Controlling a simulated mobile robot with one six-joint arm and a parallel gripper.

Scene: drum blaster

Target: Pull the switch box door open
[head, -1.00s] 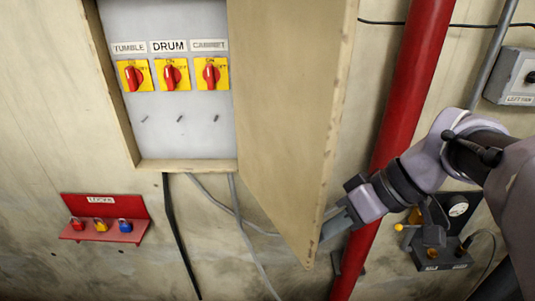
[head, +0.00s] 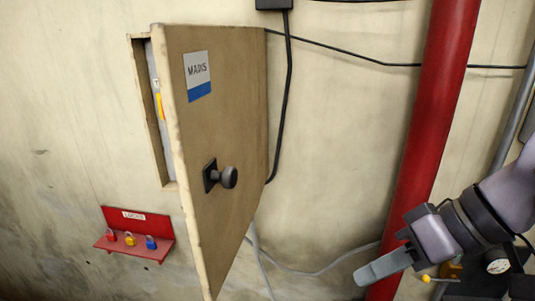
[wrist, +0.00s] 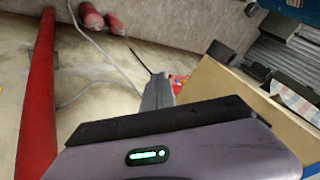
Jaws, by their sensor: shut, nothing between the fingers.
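The switch box door (head: 225,120) stands out from the wall, hinged on its right side. Its tan outer face shows, with a dark round knob (head: 229,177) and a white and blue label (head: 198,75). The switch box (head: 152,110) shows only as a narrow strip of frame and interior at the door's left. My gripper (head: 362,275) is shut and empty, right of the door and apart from it, by the red pipe. The wrist view shows the shut fingers (wrist: 158,90), with a tan panel (wrist: 235,105) at right that may be the door.
The vertical red pipe (head: 428,130) runs down the wall behind my gripper. A red lock shelf (head: 140,238) with several padlocks hangs at lower left. Cables cross the wall. The wall between door and pipe is otherwise bare. A gauge (head: 497,266) sits at lower right.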

